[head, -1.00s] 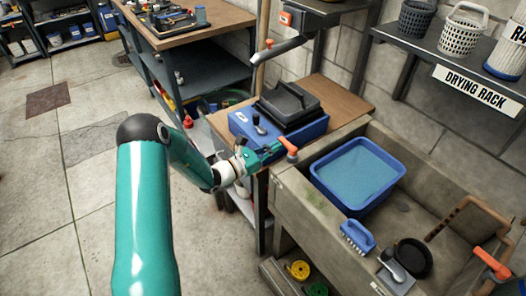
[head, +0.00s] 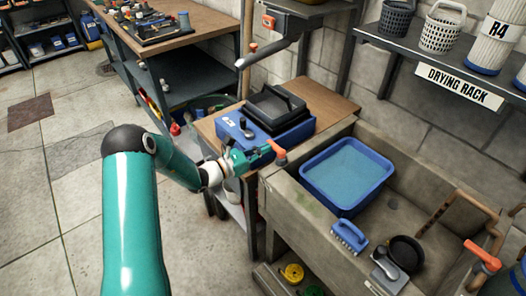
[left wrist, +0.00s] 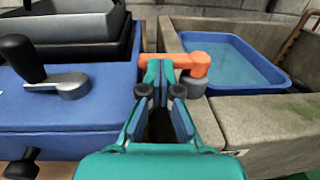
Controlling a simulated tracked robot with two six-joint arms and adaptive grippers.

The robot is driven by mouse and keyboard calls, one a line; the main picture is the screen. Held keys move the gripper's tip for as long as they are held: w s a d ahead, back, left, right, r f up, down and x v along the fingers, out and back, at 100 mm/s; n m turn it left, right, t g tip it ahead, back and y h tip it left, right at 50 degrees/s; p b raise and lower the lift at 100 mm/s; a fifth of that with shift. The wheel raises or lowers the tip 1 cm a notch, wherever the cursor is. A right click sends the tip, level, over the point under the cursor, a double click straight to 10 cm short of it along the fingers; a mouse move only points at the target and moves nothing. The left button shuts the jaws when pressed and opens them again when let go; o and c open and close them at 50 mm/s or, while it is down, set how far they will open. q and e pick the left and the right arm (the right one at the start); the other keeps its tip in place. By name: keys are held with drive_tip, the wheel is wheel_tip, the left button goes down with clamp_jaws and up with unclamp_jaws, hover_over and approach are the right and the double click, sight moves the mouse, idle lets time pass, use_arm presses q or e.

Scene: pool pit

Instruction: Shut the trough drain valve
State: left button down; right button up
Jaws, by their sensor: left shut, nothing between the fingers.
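An orange lever handle (head: 276,149) on a grey round stem sits at the near left corner of the stone trough (head: 272,196). It also shows in the left wrist view (left wrist: 195,62), lying roughly crosswise just beyond my fingertips. My left gripper (head: 262,153) is shut and empty, right at the lever. In the left wrist view its fingers (left wrist: 163,72) overlap the lever's left part; I cannot tell whether they touch it. A second orange handle (head: 482,255) stands at the trough's right side. My right gripper is not in view.
A blue basin of water (head: 346,207), a blue brush (head: 349,237) and a dark round item (head: 407,252) are at the trough. A blue box (head: 235,133) with a black tray stands left of the lever, close to my gripper. The drying rack (head: 425,68) is behind.

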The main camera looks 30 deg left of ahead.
use_arm(q)
drive_tip(key=shift+w+a+m+g+h+b, duration=0.15)
drive_tip(key=shift+w+m+g+h+b, duration=0.65)
drive_tip(key=shift+w+m+h+b, duration=0.9)
drive_tip(key=shift+s+n+b, duration=0.35)
drive_tip(key=shift+n, duration=0.25)
drive_tip(key=w+a+b+v, duration=0.1)
drive_tip(key=a+v, duration=0.1)
drive_tip(key=v, duration=1.1)
drive_tip(key=shift+a+b, duration=0.3)
drive_tip(key=shift+a, duration=0.15)
drive_tip(key=shift+w+r, duration=0.1)
